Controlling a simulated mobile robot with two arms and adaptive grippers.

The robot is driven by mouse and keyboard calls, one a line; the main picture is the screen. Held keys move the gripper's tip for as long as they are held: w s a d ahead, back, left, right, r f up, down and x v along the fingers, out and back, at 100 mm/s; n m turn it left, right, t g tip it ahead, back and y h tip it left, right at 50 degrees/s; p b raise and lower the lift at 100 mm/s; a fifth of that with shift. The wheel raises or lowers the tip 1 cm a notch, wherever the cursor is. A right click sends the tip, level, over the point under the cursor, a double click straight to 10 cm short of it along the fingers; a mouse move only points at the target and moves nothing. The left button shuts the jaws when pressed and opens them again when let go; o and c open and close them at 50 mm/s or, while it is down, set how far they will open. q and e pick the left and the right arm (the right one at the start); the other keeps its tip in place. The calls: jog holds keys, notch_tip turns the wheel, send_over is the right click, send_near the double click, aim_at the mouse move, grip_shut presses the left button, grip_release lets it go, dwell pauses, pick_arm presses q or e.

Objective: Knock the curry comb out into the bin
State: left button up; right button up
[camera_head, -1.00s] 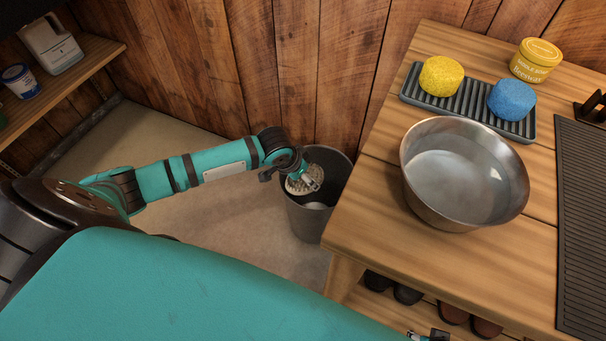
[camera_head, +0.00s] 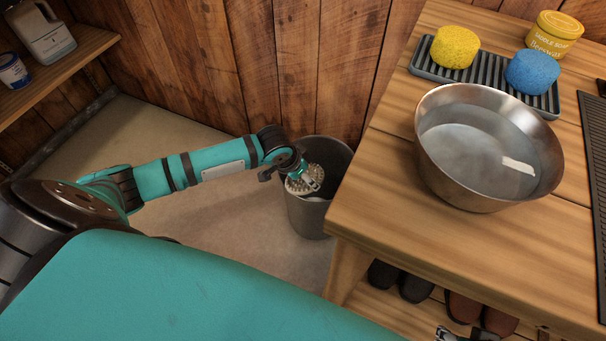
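The curry comb (camera_head: 298,186) is a round, pale disc with nubs on its face. My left gripper (camera_head: 311,181) is shut on its edge and holds it tilted at the mouth of the bin. The bin (camera_head: 309,219) is a grey, tapered bucket on the floor between the wall and the wooden table. Something pale shows inside it below the comb; I cannot tell what. At the bottom edge, small dark and metallic parts (camera_head: 447,333) show, perhaps of my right gripper; they are too cut off to read.
The wooden table (camera_head: 400,222) stands close right of the bin. It bears a metal bowl of water (camera_head: 440,172), a ribbed tray (camera_head: 483,78) with yellow (camera_head: 455,46) and blue (camera_head: 532,72) sponges, and a yellow tin (camera_head: 553,36). Shoes (camera_head: 416,287) sit below. Floor left is clear.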

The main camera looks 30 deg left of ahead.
jog(key=shift+r, duration=0.1)
pick_arm(q)
jog(key=shift+f, duration=0.2)
notch_tip(320, 180, down, 5)
jog(key=shift+r+b, duration=0.2)
jog(key=shift+b, duration=0.7)
jog(key=shift+c, duration=0.5)
pick_arm(e)
jog(key=w+a+r+t+y, duration=0.1)
jog(key=w+a+r+t, duration=0.2)
jog(key=w+t, duration=0.35)
pick_arm(q)
notch_tip(320, 180, up, 3)
jog(key=p, duration=0.3)
jog(key=shift+f, duration=0.15)
jog(key=shift+r+p, duration=0.2)
jog(key=shift+p, duration=0.15)
pick_arm(e)
jog(key=s+d+f+g+h, duration=0.1)
jog(key=s+d+f+g, duration=0.15)
jog(key=s+g, duration=0.45)
pick_arm(q)
notch_tip(320, 180, up, 2)
jog(key=shift+p, duration=1.2)
pick_arm(e)
jog(key=x, duration=0.6)
jog(key=shift+d+f, duration=0.15)
jog(key=shift+f, duration=0.2)
